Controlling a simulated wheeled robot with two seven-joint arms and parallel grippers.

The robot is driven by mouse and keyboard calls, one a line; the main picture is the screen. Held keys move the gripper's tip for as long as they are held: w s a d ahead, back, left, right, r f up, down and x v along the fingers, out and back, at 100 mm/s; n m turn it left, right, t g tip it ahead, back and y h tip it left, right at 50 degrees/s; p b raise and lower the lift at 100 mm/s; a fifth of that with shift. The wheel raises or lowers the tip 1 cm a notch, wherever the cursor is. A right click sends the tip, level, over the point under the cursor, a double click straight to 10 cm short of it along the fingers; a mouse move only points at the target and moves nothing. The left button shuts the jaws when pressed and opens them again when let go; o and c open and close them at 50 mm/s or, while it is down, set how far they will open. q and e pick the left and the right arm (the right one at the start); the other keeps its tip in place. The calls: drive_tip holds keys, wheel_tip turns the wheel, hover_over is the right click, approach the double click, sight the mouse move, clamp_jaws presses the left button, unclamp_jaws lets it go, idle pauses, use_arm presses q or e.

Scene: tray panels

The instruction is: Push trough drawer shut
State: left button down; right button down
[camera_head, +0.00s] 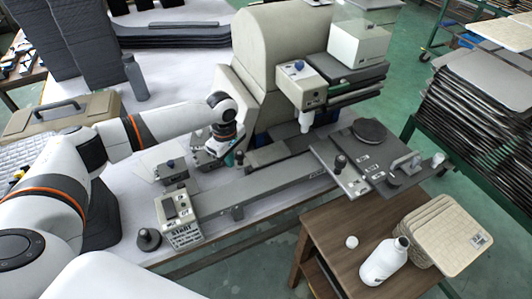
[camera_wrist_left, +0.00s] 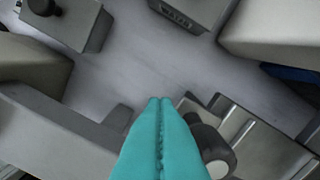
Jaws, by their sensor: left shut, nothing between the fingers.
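My left gripper (camera_head: 230,159) is at the middle of the bench, in front of the big beige machine, with its teal fingertips pointing down. In the left wrist view its teal fingers (camera_wrist_left: 159,104) are shut together with nothing between them. Just right of them is a round knob (camera_wrist_left: 209,146) on a ridged grey piece (camera_wrist_left: 262,140), which looks like the trough drawer. In the head view this grey piece (camera_head: 265,155) lies right of the fingertips, at the machine's foot. I cannot tell whether the fingers touch the knob. My right gripper is not in view.
The beige machine (camera_head: 275,60) rises behind. A white bottle (camera_head: 385,262) stands on the wooden table.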

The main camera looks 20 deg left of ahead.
sight(261, 156)
use_arm(q)
drive_tip(key=shift+w+d, duration=0.1)
idle(0.4)
drive_tip(key=shift+w+d+p, duration=0.3)
drive_tip(key=shift+w+d, duration=0.35)
drive_tip(key=shift+w, duration=0.1)
drive_tip(key=shift+w+d, duration=1.55)
drive_tip(key=shift+w, duration=0.25)
drive_tip(key=shift+w+d+b, duration=0.35)
drive_tip(key=shift+w+d, duration=1)
drive_tip(key=shift+w, duration=0.3)
drive_tip(key=shift+s+a+p, duration=0.4)
drive_tip(key=shift+s+p, duration=0.1)
drive_tip(key=shift+p, duration=0.7)
wheel_tip(261, 156, up, 7)
drive_tip(key=p, duration=0.8)
